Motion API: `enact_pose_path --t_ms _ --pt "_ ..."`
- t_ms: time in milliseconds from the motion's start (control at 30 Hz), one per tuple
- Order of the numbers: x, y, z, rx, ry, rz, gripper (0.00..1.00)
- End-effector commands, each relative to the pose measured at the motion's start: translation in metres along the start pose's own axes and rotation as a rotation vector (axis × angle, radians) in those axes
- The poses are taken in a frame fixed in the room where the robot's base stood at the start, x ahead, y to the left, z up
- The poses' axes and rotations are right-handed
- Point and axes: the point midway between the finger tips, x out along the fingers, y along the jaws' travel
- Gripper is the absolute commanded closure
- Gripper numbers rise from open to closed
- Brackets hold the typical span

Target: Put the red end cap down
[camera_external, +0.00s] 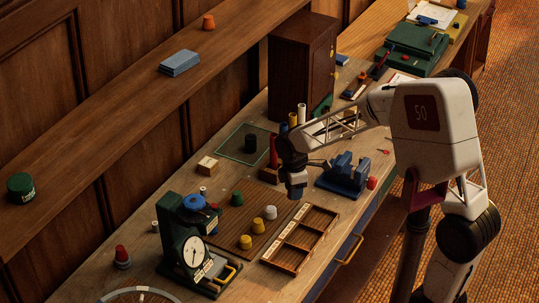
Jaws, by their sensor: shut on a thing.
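My gripper (296,191) points down above the bench, between the brown slatted mat and the blue vise. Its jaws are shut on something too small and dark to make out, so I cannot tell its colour. Small red pieces show elsewhere: a rounded red one (371,182) at the bench edge right of the vise, and a red-topped piece (122,253) with a grey base at the front left. On the brown mat (225,236) stand a green cap (237,199), a white cap (270,212) and two yellow caps (245,242).
A wooden compartment tray (318,222) lies in front of my gripper. The blue vise (345,174) is close on its right. A green dial gauge stand (185,245) rises at the left. A tall wooden cabinet (300,60) and upright coloured tubes stand behind.

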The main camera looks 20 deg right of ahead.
Motion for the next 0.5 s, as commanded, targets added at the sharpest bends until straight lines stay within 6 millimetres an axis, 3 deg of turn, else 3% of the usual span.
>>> enact_pose_path --t_ms 500 --pt "-0.022 0.107 -0.068 -0.222 0.0 0.0 0.9"
